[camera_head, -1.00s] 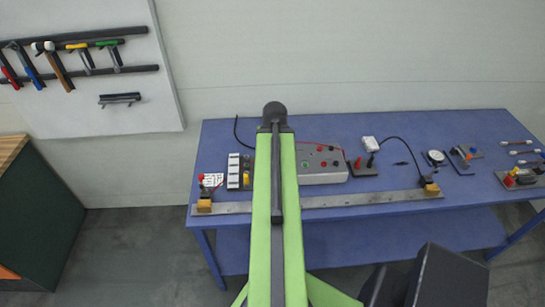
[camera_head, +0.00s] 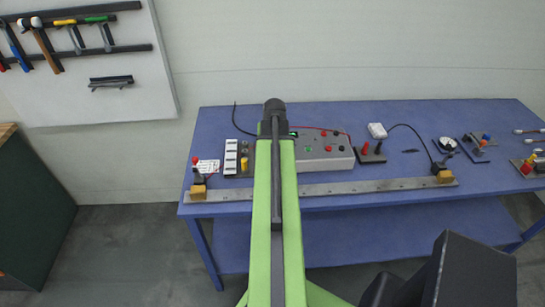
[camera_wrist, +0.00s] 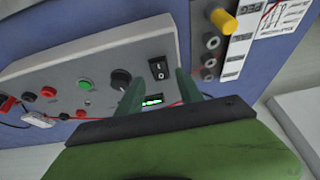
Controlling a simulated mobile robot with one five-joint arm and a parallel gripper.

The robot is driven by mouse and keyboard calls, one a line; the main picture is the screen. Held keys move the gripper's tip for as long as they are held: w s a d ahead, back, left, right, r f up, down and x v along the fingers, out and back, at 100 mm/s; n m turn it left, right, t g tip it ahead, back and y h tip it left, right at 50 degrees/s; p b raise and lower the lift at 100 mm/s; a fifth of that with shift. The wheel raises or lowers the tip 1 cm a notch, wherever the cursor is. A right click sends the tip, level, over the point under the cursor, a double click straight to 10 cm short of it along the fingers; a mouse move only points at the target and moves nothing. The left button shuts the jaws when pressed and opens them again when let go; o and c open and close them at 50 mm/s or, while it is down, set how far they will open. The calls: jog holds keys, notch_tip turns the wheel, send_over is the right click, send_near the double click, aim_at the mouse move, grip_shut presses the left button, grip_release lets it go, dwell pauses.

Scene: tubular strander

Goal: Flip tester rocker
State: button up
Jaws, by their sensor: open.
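The tester is a grey box (camera_head: 338,158) on the blue bench, partly hidden behind my arm in the head view. Its sloped panel (camera_wrist: 62,88) fills the left of the wrist view. The black rocker (camera_wrist: 159,70) with white marks sits at the panel's upper right edge, beside a black knob (camera_wrist: 121,79). A lit green display (camera_wrist: 152,101) lies below the rocker. My gripper (camera_wrist: 159,84) is open and empty, its two green fingers on either side of the rocker's lower end. I cannot tell whether they touch the panel. The head view does not show the fingers clearly.
A block with a yellow knob (camera_wrist: 223,21) and sockets stands close right of my gripper. A steel bar (camera_head: 370,187) runs along the bench front, with a clamp block (camera_head: 197,192) at its left. Red and black terminals (camera_head: 369,152) stand right of the tester.

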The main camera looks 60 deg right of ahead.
jog(key=b+x, duration=0.1)
jog(key=x, duration=0.2)
jog(key=shift+f+b, duration=0.2)
jog(key=shift+b, duration=0.1)
jog(key=shift+r, duration=0.1)
grip_shut()
